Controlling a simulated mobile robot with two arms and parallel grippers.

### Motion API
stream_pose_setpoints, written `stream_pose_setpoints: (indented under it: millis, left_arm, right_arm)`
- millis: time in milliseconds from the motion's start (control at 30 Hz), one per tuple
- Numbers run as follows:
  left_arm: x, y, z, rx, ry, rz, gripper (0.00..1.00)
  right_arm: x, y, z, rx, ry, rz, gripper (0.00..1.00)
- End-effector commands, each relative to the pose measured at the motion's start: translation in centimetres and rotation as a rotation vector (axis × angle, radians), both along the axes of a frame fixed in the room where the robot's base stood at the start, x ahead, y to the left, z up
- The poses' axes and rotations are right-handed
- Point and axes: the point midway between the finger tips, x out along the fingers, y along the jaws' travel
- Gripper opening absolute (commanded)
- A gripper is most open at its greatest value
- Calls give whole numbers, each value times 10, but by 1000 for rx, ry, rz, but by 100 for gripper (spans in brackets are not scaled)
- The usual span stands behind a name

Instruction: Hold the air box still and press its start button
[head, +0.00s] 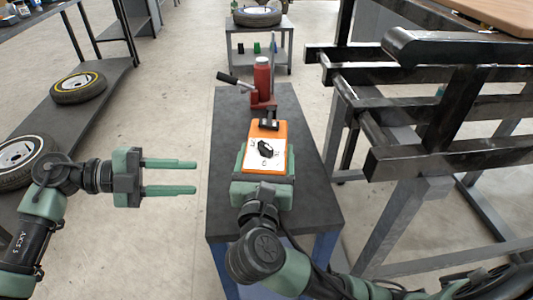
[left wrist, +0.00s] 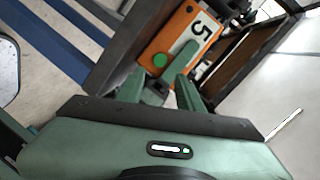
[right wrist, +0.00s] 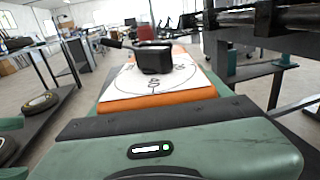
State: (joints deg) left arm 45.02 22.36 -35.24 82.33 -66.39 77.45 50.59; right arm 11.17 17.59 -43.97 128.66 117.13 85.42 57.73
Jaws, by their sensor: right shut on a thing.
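The orange air box (head: 251,166) with a white dial face lies on the dark bench top in the head view. My right gripper (head: 265,160) is shut on it, its green fingers on both sides of the box. In the right wrist view the box (right wrist: 158,104) shows its dial and a black block on top. My left gripper (head: 196,177) is open and empty, to the left of the bench and apart from the box. In the left wrist view a green round button (left wrist: 160,60) sits on the orange side of the box, beyond the left fingers.
A red bottle jack (head: 262,82) with a black handle stands on the bench (head: 222,215) behind the box. A black metal frame (head: 440,90) stands close at right. Wheels (head: 78,87) lie on a low shelf at left. The floor between shelf and bench is clear.

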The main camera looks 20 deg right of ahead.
Motion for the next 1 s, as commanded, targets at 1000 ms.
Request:
stream_pose_setpoints:
  millis: [1000]
  left_arm:
    - [0, 0, 0, 0, 0, 0, 0]
  right_arm:
    - [0, 0, -1, 1, 2, 1, 21]
